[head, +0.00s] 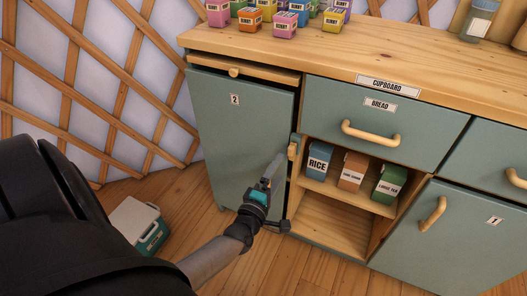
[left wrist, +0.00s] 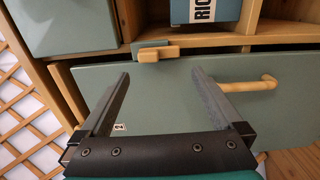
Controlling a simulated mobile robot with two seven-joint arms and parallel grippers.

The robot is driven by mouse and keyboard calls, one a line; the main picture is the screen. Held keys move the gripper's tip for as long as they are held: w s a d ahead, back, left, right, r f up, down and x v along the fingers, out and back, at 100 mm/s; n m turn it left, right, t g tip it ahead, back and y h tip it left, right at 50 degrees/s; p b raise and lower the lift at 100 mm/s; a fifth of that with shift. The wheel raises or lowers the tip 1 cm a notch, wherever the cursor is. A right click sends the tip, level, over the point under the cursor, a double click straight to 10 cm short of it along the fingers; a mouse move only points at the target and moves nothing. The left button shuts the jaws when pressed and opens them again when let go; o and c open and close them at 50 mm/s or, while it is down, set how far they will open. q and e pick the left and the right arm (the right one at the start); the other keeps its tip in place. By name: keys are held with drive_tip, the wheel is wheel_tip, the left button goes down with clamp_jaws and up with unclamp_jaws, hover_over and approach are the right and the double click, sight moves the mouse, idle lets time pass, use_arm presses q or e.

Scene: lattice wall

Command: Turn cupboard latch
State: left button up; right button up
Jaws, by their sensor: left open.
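The cupboard (head: 240,135) has a green door marked 2. A small wooden latch (head: 293,148) sits at this door's right edge, beside the open shelf. In the left wrist view the latch (left wrist: 158,53) is a wooden block on a grey-green piece, lying across the gap between the door (left wrist: 150,105) and the shelf frame. My left gripper (head: 277,162) is just in front of the door, below and left of the latch. Its fingers (left wrist: 160,75) are open and empty, with the latch ahead between their tips, apparently untouched. My right gripper is not in view.
A wooden handle (left wrist: 250,86) is on the door beside the right finger in the wrist view. The shelf holds a rice box (head: 319,160) and other boxes. A bread drawer (head: 370,120) is above. A white-and-teal cooler (head: 138,225) stands on the floor.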

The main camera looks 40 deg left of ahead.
use_arm(q)
drive_tip(key=p+v, duration=0.2)
drive_tip(key=v, duration=0.6)
drive_tip(key=shift+s, duration=0.2)
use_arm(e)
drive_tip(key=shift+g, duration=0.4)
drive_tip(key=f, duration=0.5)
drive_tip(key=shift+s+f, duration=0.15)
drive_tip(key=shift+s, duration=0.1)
use_arm(q)
drive_tip(key=shift+d, duration=0.1)
